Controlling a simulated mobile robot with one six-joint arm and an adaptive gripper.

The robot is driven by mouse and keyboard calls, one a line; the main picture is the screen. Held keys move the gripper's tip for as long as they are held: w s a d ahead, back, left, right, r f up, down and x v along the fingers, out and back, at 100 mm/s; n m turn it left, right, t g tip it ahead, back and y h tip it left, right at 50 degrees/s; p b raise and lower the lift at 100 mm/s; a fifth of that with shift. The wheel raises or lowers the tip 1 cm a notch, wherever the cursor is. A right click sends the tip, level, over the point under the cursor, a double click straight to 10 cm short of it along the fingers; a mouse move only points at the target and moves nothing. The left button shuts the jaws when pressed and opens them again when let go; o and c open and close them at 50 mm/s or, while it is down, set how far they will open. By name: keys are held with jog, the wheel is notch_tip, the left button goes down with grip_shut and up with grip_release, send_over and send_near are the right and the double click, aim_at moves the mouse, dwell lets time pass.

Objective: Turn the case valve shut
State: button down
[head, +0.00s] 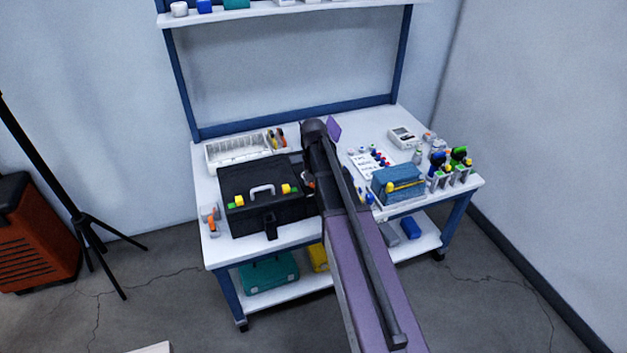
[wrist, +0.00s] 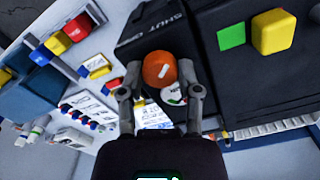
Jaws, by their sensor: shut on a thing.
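The black case (head: 240,216) stands on the left half of the workbench in the head view, with a grey handle and yellow latches on its lid. The orange valve knob (wrist: 159,64) shows in the wrist view on the case's side, with a short white mark across it. The word SHUT and part of another word are printed on the case beside it. My gripper (wrist: 160,76) is closed around the knob, one finger on each side. In the head view my arm hides most of the gripper and knob.
A white rack (head: 232,151) stands behind the case. Right of my arm are a blue pouch (head: 391,181), a card with coloured caps (head: 366,161), a grey meter (head: 402,137) and tubes in a stand (head: 455,176). A small orange-topped item (head: 211,222) sits left of the case.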

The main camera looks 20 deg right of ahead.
jog(key=shift+c, duration=1.5)
grip_release()
jog(key=shift+n, duration=0.3)
